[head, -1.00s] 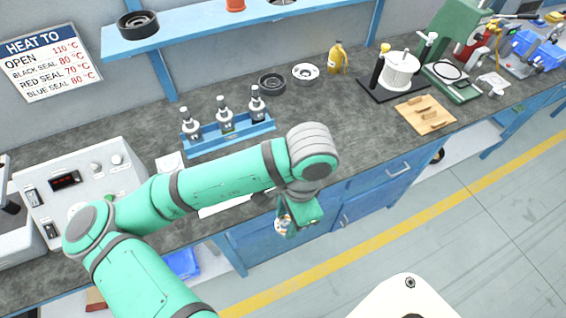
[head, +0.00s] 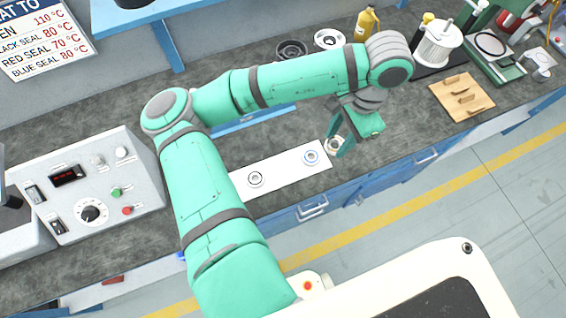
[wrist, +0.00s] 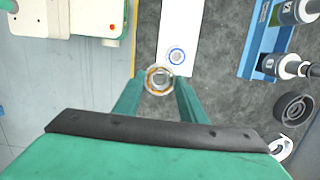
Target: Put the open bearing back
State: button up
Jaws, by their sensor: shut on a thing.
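The open bearing (wrist: 159,80), a ring with brownish balls showing, is between the fingertips of my gripper (wrist: 159,92). My gripper (head: 340,146) is shut on it; in the head view the bearing (head: 334,144) shows partly between the fingers. The gripper is by the right end of a white strip (head: 283,171) on the bench. A blue-sealed bearing (head: 311,157) lies near that end of the strip, close to the gripper; it also shows in the wrist view (wrist: 176,57). A dark-sealed bearing (head: 255,178) lies farther left on the strip.
A control box (head: 85,185) with knobs stands at the left. A wooden board (head: 462,96) and a white pot (head: 437,45) are at the right.

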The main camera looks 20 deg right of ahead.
send_near(283, 169)
jog(key=shift+s+d+f, duration=0.1)
jog(key=shift+s+f, duration=0.1)
jog(key=shift+f, duration=0.45)
jog(key=shift+w+a+f, duration=0.15)
jog(key=shift+a+f, duration=0.35)
jog(key=shift+f, duration=0.1)
jog(key=shift+a+f, duration=0.1)
jog(key=shift+f, duration=1.6)
jog(key=o, duration=1.2)
jog(key=shift+f, duration=0.1)
jog(key=shift+o, duration=0.2)
